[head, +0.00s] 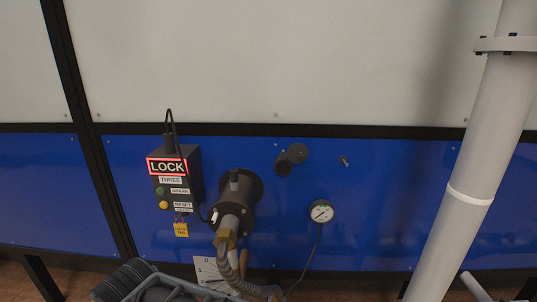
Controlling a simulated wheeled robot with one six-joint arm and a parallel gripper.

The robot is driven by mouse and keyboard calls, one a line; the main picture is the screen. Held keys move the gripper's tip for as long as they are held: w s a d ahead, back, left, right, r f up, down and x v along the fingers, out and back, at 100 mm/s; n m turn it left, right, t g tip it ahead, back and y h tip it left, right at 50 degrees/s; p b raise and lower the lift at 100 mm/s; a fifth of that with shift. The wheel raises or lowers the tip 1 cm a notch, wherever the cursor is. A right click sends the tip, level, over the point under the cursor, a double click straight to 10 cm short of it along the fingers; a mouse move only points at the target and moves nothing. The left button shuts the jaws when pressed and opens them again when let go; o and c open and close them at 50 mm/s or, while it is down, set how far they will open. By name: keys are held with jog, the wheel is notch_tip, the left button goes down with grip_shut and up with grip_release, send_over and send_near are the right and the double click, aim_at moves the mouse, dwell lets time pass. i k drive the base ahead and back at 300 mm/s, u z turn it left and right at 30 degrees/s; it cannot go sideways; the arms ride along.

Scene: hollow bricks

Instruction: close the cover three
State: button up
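A dark box labelled THREE (194,170) is on the blue wall panel. It has a red-lit LOCK sign, a green SPARK button, a yellow button by a RESET label and a yellow tag below. To its right, a thick black cylindrical fitting (243,186) sticks out of the panel, with a brass-ended hose (227,245) at its front. Further right, a small round dark disc (298,153) sits beside a short dark port (283,167); it looks like a cover swung aside, but I cannot be sure. My gripper is not in view.
A white-faced gauge (321,213) with a thin cable hangs right of the fitting. A small peg (345,161) is on the panel. A thick pale pipe-like column (456,185) slants across the right. Black ribbed coils and grey bars (145,285) fill the lower left.

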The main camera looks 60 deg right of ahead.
aim_at(297, 153)
jog(key=z, duration=2.4)
